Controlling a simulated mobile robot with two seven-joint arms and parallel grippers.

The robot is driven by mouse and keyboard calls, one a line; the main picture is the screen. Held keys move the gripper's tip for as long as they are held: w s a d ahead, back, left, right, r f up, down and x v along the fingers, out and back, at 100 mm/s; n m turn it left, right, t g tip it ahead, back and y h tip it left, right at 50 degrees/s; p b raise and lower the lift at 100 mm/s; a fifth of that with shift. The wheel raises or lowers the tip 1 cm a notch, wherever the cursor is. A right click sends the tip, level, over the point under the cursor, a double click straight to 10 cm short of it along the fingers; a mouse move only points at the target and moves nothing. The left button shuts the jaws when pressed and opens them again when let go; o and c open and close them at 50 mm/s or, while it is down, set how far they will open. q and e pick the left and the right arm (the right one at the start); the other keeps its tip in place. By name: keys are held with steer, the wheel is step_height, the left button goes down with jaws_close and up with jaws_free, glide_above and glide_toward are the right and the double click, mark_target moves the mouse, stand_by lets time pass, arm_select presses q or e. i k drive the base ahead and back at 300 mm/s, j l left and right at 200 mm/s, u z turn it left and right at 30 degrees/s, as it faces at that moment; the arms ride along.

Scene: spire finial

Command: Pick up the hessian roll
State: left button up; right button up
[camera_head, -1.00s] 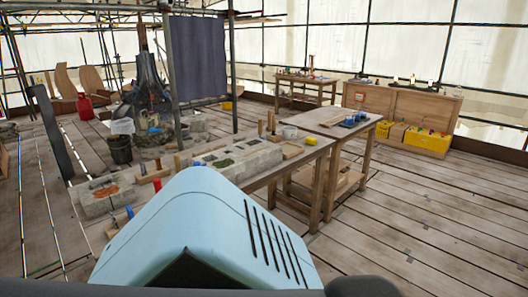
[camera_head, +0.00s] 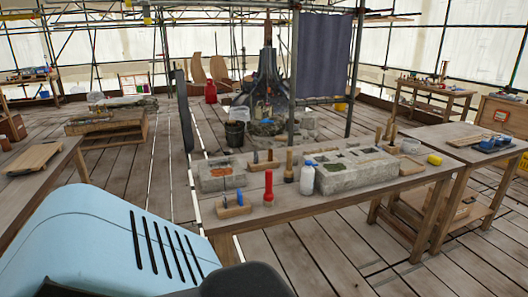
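I cannot make out a hessian roll for certain in this view. A low wooden stand (camera_head: 105,137) at the left back carries a greyish-green bundle (camera_head: 130,101), too small and far to identify. Neither of my grippers shows. A pale blue part of my own body fills the lower left and hides part of the floor and a table.
A long workbench (camera_head: 345,200) holds stone blocks (camera_head: 352,172), a red torch-like object (camera_head: 268,188), a white spray bottle (camera_head: 307,178) and tools. Another table (camera_head: 30,185) stands at the left. Scaffold poles rise behind the bench. Plank floor (camera_head: 110,170) lies open between the tables.

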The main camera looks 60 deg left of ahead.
mark_target(332, 147)
steer(key=u, duration=1.55)
steer(key=i+j+z, duration=0.2)
steer(key=j, duration=0.2)
steer(key=i+j+z, duration=0.15)
steer(key=j, duration=0.3)
steer(key=j+z, duration=0.2)
steer(key=j, duration=0.25)
steer(key=i+j+z, duration=0.15)
steer(key=j, duration=0.35)
steer(key=i+j+z, duration=0.2)
steer(key=j+z, duration=0.25)
steer(key=j, duration=0.85)
steer(key=j+z, duration=0.45)
steer(key=j, duration=0.9)
